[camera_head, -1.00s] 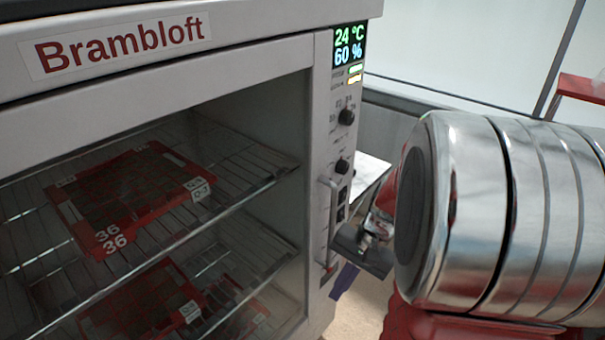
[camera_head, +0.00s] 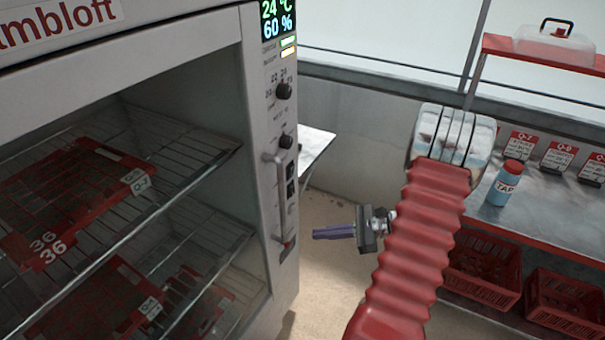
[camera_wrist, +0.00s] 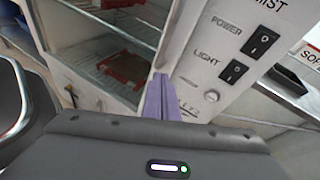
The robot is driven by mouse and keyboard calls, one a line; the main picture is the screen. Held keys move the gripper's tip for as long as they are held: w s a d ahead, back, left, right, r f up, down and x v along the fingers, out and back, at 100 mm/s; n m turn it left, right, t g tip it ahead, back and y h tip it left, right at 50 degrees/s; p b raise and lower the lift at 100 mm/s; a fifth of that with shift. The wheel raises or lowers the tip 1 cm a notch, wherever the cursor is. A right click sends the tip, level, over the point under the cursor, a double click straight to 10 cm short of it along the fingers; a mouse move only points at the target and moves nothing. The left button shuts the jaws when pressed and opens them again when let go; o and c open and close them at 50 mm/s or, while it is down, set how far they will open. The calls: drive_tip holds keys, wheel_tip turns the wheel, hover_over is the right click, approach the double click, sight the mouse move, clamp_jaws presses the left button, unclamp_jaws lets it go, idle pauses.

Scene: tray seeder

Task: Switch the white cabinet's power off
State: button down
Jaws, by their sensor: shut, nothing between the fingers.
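The white cabinet (camera_head: 262,150) stands at the left with its display (camera_head: 278,20) lit, reading 24 °C and 60 %. Two indicator bars below the display are lit. In the wrist view, the black rocker switch beside the word POWER (camera_wrist: 262,43) is at the upper right, above the LIGHT switch (camera_wrist: 236,72). I cannot tell which side of the power switch is pressed in. My gripper (camera_head: 316,234) is shut and empty, apart from the panel and to its right in the head view. Its purple fingers (camera_wrist: 160,80) point toward the cabinet, left of both switches in the wrist view.
A vertical handle (camera_head: 270,195) runs beside the switches on the cabinet front. Two knobs sit above them. A bench at the right holds a blue TAP bottle (camera_head: 505,183), with red crates (camera_head: 480,275) beneath. Open floor lies between cabinet and bench.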

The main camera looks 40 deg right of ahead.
sight(292, 169)
drive_tip(key=w+d+r+m+t+h, duration=0.3)
drive_tip(key=d+r+m+t, duration=0.3)
drive_tip(key=d, duration=0.5)
drive_tip(key=shift+w+r+t, duration=0.25)
drive_tip(key=shift+w+t, duration=0.1)
drive_tip(key=shift+t, duration=0.45)
drive_tip(key=x, duration=1.4)
drive_tip(key=shift+f, duration=0.1)
